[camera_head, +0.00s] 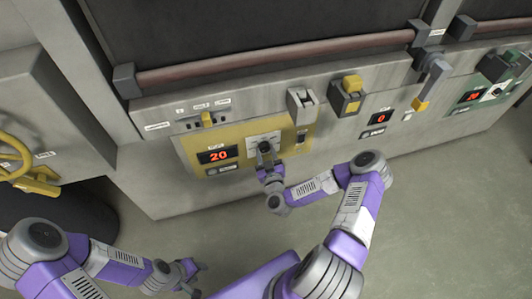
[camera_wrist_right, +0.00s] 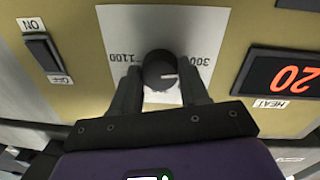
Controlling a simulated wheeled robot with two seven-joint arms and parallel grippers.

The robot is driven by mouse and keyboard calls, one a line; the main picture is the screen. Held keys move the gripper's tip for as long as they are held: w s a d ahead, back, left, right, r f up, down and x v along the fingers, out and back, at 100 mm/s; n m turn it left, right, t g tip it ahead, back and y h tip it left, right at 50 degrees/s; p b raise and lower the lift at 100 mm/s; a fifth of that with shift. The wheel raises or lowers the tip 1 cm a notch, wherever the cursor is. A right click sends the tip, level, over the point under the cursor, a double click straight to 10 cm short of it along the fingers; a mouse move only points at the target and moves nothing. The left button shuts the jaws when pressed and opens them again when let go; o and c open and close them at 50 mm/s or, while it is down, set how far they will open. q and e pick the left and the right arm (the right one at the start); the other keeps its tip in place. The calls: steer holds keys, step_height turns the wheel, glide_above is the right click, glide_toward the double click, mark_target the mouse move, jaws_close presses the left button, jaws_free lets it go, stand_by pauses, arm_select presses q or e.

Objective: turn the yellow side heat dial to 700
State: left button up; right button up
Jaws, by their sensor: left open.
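The heat dial (camera_wrist_right: 160,71) is a dark round knob on a white scale plate, on a yellow panel (camera_head: 185,150). The wrist view shows it upside down, with "1100" left and "300" right of the knob. A short pale mark on the knob points to the right, toward the 300 side. My right gripper (camera_head: 266,163) is at the dial; in the wrist view its two fingers (camera_wrist_right: 160,88) lie against both sides of the knob. The heat display (camera_head: 219,155) reads 20, also in the wrist view (camera_wrist_right: 283,76). My left gripper (camera_head: 196,279) is open, low and away from the panel.
An ON/OFF switch (camera_wrist_right: 42,53) sits beside the scale. A yellow-knobbed slider (camera_head: 207,119) and a grey latch (camera_head: 302,102) are above. Right are a yellow-grey block (camera_head: 348,94), a display reading 0 (camera_head: 381,118) and a green panel (camera_head: 470,97). A yellow handwheel (camera_head: 15,160) is far left.

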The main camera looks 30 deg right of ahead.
steer(key=c, duration=0.5)
steer(key=shift+m, duration=0.3)
steer(key=m+p, duration=0.1)
steer(key=m, duration=0.2)
steer(key=shift+r+p, duration=0.1)
steer(key=shift+p, duration=0.3)
steer(key=m, duration=0.2)
steer(key=m+p, duration=0.1)
steer(key=m, duration=0.1)
steer(key=shift+m+g+y, duration=0.3)
steer(key=shift+m, duration=0.1)
steer(key=m, duration=0.5)
steer(key=shift+y, duration=0.3)
steer(key=m, duration=0.5)
steer(key=shift+y, duration=0.3)
steer(key=shift+m, duration=0.4)
